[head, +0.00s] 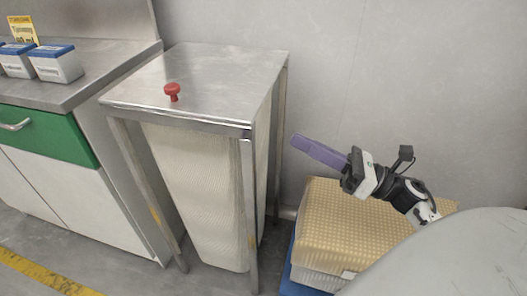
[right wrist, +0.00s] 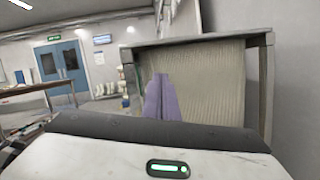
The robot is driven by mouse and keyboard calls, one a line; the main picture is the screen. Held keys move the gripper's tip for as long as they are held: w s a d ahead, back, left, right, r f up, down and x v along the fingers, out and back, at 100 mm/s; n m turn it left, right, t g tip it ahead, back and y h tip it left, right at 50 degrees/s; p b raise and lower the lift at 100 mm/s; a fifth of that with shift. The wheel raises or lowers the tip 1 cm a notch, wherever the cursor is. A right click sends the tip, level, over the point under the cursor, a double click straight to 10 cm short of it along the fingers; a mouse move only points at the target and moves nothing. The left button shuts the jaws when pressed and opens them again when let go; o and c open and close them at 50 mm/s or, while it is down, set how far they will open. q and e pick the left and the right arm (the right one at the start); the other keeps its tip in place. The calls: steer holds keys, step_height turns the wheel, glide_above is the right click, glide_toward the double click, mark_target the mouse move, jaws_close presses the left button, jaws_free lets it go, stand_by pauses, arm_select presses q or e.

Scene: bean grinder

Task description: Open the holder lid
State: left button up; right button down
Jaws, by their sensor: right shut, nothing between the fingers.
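The holder is a metal-framed stand with a pale woven bin (head: 205,190) hanging inside it. Its flat grey metal lid (head: 215,75) lies level on the frame, with a red knob (head: 172,91) near the front left. My right gripper (head: 297,142), with long purple fingers, is to the right of the holder, lower than the lid and apart from the knob. Its fingers (right wrist: 160,90) are shut and empty in the right wrist view, pointing toward the bin's side (right wrist: 200,75) below the top's edge (right wrist: 200,40). My left gripper is not in view.
A metal counter (head: 75,85) with a green drawer (head: 45,135) and small blue-topped boxes (head: 55,63) stands left of the holder. A gold-topped box (head: 345,225) sits below my right arm. A grey wall is behind. The lid is clear except for the knob.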

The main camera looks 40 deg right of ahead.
mark_target(246, 129)
steer(key=w+a+n, duration=0.1)
steer(key=w+a, duration=0.1)
steer(key=w+a+r+n+g+y, duration=0.1)
steer(key=w+a+n, duration=0.2)
steer(key=w+a, duration=0.1)
steer(key=shift+w+a+r+n+g+y+b, duration=0.1)
steer(key=shift+w+r+n+g+y+b, duration=0.15)
steer(key=shift+n+g+y+b, duration=0.15)
steer(key=shift+r+p, duration=0.4)
steer(key=shift+r, duration=1.55)
